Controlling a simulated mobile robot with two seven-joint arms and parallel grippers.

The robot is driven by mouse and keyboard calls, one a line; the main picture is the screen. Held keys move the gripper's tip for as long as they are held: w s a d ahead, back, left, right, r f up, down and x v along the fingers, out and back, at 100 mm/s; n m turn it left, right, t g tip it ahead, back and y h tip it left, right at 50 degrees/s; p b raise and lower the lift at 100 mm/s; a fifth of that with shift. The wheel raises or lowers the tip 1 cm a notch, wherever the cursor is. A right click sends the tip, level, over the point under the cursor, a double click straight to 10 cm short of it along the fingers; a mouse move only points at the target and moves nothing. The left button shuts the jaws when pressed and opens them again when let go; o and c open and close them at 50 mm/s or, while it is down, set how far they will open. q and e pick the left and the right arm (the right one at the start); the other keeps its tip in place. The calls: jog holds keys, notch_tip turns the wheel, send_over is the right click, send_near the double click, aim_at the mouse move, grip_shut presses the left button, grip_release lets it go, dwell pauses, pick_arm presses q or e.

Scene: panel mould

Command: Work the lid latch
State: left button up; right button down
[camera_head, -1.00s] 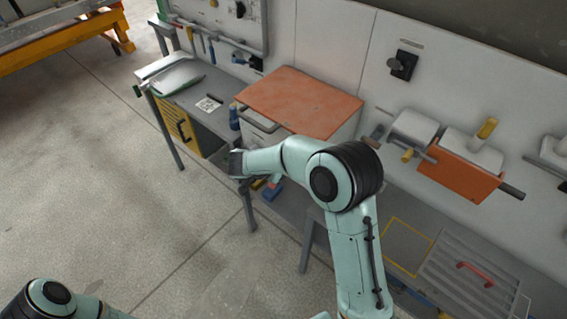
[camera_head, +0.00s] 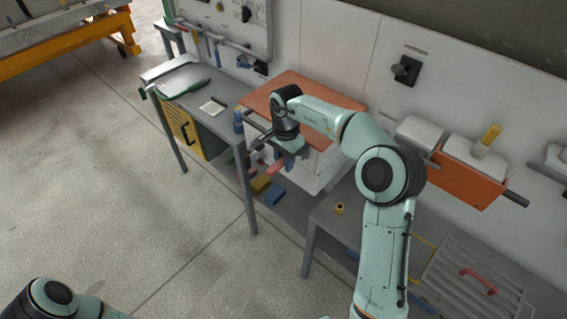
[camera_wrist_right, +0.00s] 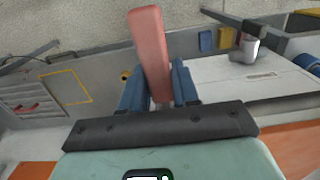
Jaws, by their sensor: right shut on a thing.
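My right gripper (camera_head: 277,163) is in front of the box. In the right wrist view its two blue fingers (camera_wrist_right: 158,85) are shut on a pinkish-red bar (camera_wrist_right: 150,45), which also shows small in the head view (camera_head: 277,167). I cannot tell whether this bar is fixed to the box as its latch. The right wrist view also shows the white box (camera_wrist_right: 225,78) and the lid's orange edge (camera_wrist_right: 298,145). My left gripper is out of view.
A yellow block (camera_head: 261,183) and a blue block (camera_head: 274,195) lie below the gripper. A blue bottle (camera_head: 238,122) stands left of the box. A slatted panel with a red handle (camera_head: 478,281) lies at the right. The floor at the left is open.

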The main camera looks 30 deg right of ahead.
jog(key=shift+w+d+r+y, duration=0.1)
jog(key=shift+r+y, duration=0.15)
jog(key=shift+y, duration=0.05)
dwell(0.4)
jog(key=c, duration=0.9)
grip_release()
jog(key=r, duration=0.4)
jog(key=d+r, duration=0.1)
jog(key=r, duration=0.8)
jog(key=shift+w+d+r, duration=0.15)
jog(key=shift+w, duration=0.05)
